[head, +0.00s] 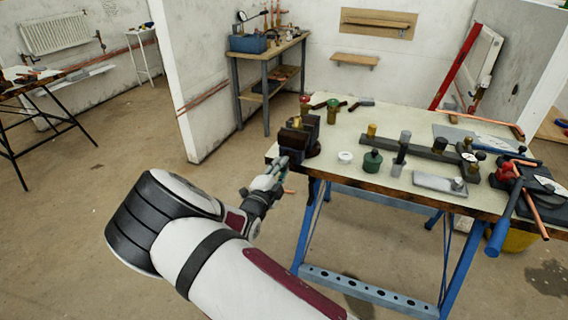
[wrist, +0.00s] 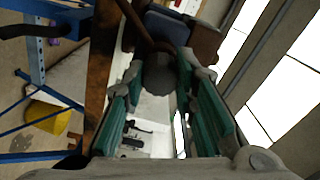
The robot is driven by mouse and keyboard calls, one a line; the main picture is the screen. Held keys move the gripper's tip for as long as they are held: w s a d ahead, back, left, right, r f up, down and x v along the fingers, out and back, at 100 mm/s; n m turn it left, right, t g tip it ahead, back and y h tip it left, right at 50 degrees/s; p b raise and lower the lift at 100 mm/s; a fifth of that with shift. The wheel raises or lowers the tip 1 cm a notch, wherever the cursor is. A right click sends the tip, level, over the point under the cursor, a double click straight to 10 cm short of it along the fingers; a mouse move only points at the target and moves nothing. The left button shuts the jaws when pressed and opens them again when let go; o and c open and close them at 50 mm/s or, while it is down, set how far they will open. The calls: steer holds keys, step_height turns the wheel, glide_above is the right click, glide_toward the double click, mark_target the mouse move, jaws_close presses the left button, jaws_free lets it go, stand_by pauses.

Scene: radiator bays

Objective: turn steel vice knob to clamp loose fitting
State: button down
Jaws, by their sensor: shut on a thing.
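The dark vice (head: 300,137) stands at the near left corner of the workbench (head: 345,165), with a small brass-coloured fitting (head: 297,122) at its top. My gripper (head: 279,165) is low at the vice's near side, by the bench edge. In the wrist view my gripper (wrist: 162,92) has its green-padded fingers on either side of the round grey steel knob (wrist: 160,76), shut on it. A brown bar (wrist: 138,28) runs beyond the knob toward the vice body (wrist: 197,42). The knob is hidden in the head view, and the fitting's seat cannot be made out.
Copper pipes and a pipe tool (head: 515,190) lie at the right. Blue bench legs (head: 309,225) stand close right of my arm.

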steer(key=m+p, duration=0.2)
steer(key=m, duration=0.9)
steer(key=m+p, duration=0.2)
steer(key=m, duration=1)
steer(key=shift+s+a+f, duration=0.15)
steer(key=c, duration=1.5)
jaws_free()
